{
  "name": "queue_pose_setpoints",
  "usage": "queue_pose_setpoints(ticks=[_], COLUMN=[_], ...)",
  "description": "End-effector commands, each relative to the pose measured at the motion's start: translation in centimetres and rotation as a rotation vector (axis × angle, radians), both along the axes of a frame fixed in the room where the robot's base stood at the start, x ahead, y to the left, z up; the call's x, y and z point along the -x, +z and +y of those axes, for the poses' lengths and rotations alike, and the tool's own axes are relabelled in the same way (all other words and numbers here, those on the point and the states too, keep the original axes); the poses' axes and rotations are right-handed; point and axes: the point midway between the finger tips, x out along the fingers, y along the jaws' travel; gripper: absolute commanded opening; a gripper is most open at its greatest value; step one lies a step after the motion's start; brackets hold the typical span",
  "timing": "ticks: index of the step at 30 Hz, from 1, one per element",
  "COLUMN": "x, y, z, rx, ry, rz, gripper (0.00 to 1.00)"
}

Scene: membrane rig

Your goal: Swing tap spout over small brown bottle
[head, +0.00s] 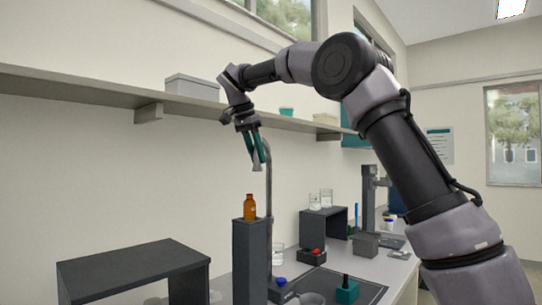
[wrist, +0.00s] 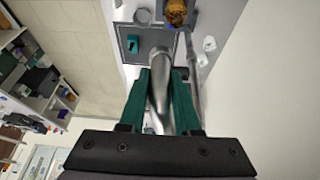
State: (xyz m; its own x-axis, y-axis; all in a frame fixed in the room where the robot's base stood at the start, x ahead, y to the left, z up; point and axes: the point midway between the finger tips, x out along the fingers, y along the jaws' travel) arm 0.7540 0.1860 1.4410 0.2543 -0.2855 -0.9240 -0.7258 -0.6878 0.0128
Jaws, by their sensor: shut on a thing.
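The small brown bottle (head: 250,208) stands upright on a tall dark grey block (head: 251,262) in the head view. It also shows at the top of the wrist view (wrist: 177,12). The tap (head: 269,205) rises as a grey upright pipe just right of the block. My gripper (head: 257,154) is up at the top of the tap, with its green fingers shut on the metal spout (wrist: 158,85). The spout's lower end (head: 257,165) shows below the fingers, above the bottle's height and slightly right of it in the head view. Whether it lies directly over the bottle's mouth I cannot tell.
A long wall shelf (head: 100,87) with boxes runs behind my arm. A dark bench riser (head: 135,270) stands at front left. A teal block (head: 346,291) sits on a dark mat (head: 372,292) to the right. Glass beakers stand near the tap and on another riser (head: 323,227).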

Motion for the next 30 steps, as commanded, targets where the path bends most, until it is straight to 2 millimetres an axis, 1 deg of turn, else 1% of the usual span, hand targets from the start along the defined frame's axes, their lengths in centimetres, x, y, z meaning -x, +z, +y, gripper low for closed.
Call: queue_pose_setpoints(ticks=[3,9,25,26,27,28,30], x=[-0.5,-0.9,-1.1,-1.2,-1.1,-1.1,-1.1], y=[0.1,0.2,0.3,0.3,0.3,0.2,0.2], z=[1.0,2.1,2.4,2.4,2.4,2.4,2.4], rx=[0.002,0.002,0.003,0.003,0.003,0.003,0.002], ry=[-0.017,-0.015,-0.011,-0.011,-0.012,-0.012,-0.011], rz=[-0.006,-0.006,-0.010,-0.010,-0.010,-0.009,-0.007], gripper=[0.00,0.00,0.00,0.35,0.50,0.61,0.61])
